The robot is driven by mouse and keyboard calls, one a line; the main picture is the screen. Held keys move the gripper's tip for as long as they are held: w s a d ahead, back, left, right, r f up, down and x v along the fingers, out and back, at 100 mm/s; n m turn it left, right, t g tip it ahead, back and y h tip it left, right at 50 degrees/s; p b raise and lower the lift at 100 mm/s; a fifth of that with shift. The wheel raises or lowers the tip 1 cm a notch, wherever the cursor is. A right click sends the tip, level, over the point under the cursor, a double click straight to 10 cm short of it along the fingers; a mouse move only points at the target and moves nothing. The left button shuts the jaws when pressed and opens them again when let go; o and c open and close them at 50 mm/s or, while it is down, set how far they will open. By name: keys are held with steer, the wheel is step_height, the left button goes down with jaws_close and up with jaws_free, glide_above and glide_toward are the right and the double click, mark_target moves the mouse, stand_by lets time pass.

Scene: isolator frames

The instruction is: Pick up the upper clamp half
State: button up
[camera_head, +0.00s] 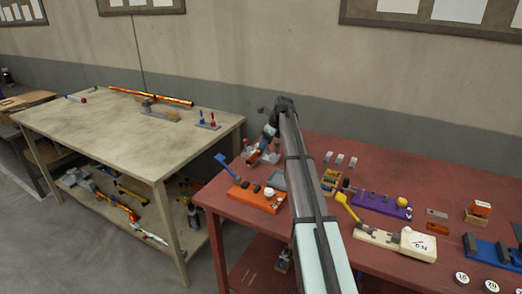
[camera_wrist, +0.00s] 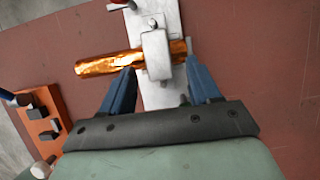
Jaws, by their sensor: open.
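The upper clamp half appears to be the pale grey block (camera_wrist: 156,56) lying across a shiny copper pipe (camera_wrist: 98,66) in the wrist view. The pipe crosses a light grey plate (camera_wrist: 166,97) on the red table. My gripper (camera_wrist: 160,72) is open, its two blue fingers reaching toward the pipe on either side of the block, with nothing held between them. I cannot tell the fingers' height over the pipe. In the head view the copper pipe (camera_head: 253,157) shows small at the back left of the red table, and my arm hides part of that area.
An orange fixture (camera_wrist: 45,122) with dark blocks stands left of the plate; it also shows in the head view (camera_head: 257,197). A purple fixture (camera_head: 378,204) and a cream one (camera_head: 395,238) lie right of my arm. A beige workbench (camera_head: 120,130) stands at the left.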

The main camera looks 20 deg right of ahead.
steer(key=shift+w+a+f, duration=0.1)
steer(key=shift+f, duration=0.25)
steer(key=shift+c, duration=0.3)
jaws_close()
